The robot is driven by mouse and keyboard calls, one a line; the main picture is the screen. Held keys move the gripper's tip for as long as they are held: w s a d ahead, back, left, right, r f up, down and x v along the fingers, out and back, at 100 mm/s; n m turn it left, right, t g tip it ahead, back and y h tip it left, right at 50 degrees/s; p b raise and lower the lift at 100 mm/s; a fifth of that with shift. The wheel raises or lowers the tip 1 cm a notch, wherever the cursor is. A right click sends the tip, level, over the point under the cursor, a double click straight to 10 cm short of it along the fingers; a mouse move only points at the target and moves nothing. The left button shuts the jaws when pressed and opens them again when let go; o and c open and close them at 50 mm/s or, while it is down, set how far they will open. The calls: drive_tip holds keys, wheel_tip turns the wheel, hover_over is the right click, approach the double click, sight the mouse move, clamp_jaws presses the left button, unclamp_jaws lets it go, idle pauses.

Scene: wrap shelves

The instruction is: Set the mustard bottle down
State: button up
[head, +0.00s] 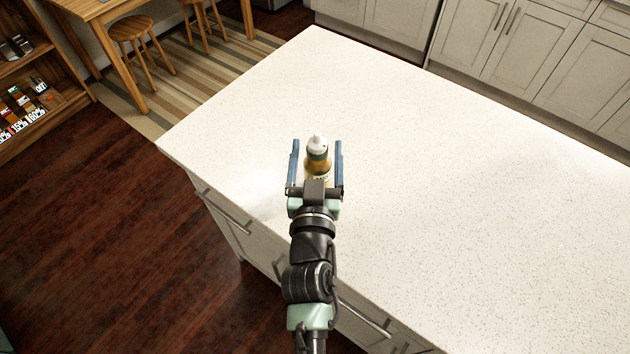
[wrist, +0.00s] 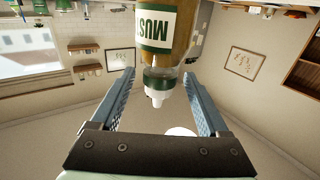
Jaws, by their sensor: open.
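The mustard bottle (head: 318,162) has a yellow-brown body, a dark green and white label and a white cap. In the head view it stands upright at the white countertop (head: 420,190), near its front left part. My gripper (head: 316,146) is open, with one blue finger on each side of the bottle and a visible gap to each. In the wrist view the bottle (wrist: 170,45) appears upside down, beyond and between the open fingers (wrist: 158,85). The bottle's base is hidden behind my gripper in the head view.
The countertop around the bottle is bare. Its left corner and front edge are close, with drawers (head: 230,213) below. Wooden stools (head: 133,38) and a table stand at the back left, a wooden shelf (head: 45,60) at the far left, and white cabinets (head: 540,60) at the back right.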

drive_tip(key=s+b, duration=0.1)
drive_tip(key=s, duration=0.7)
drive_tip(key=shift+a+b, duration=0.2)
drive_tip(key=shift+b, duration=0.1)
drive_tip(key=w+d+r+m+t+h, duration=0.1)
drive_tip(key=w+r+t, duration=0.1)
drive_tip(key=r, duration=1.1)
drive_tip(key=w+d+r+t, duration=0.1)
drive_tip(key=w+r+t, duration=0.15)
drive_tip(key=r, duration=1.15)
drive_tip(key=s+a+r+t, duration=0.1)
drive_tip(key=s+r, duration=0.4)
drive_tip(key=r, duration=0.6)
drive_tip(key=s+r+n+t+y, duration=0.1)
drive_tip(key=s+r+t, duration=0.3)
drive_tip(key=r, duration=0.7)
drive_tip(key=shift+s+a+y, duration=0.3)
drive_tip(key=shift+s+a, duration=0.05)
drive_tip(key=shift+s, duration=0.35)
